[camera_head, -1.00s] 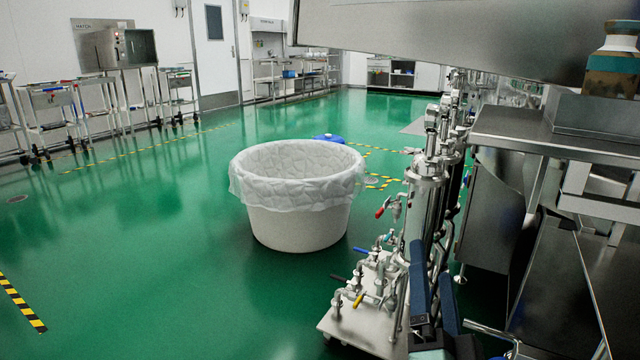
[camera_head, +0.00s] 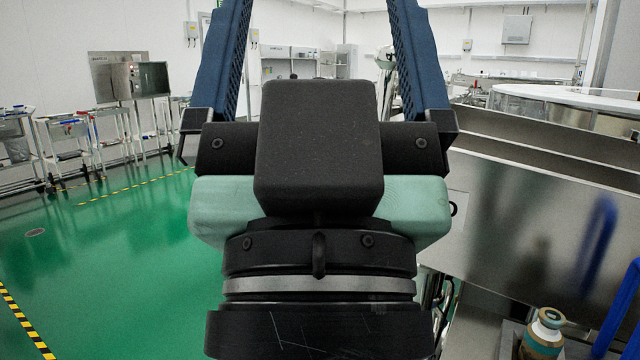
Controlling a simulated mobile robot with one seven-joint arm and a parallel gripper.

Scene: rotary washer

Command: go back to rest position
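My gripper (camera_head: 322,40) fills the middle of the head view, seen from behind with a black and pale green body. Its two blue fingers stand wide apart, left and right, and run up past the top edge of the picture. The gap between the visible parts of the fingers is empty. The fingertips are out of view. The gripper hides much of the floor and the area where the lined white bin was.
A large steel machine wall (camera_head: 530,225) stands close on the right. A bottle with a teal band (camera_head: 545,335) is at the lower right beside a blue tube (camera_head: 622,310). Steel carts (camera_head: 65,145) line the left wall. Green floor (camera_head: 120,260) at left is open.

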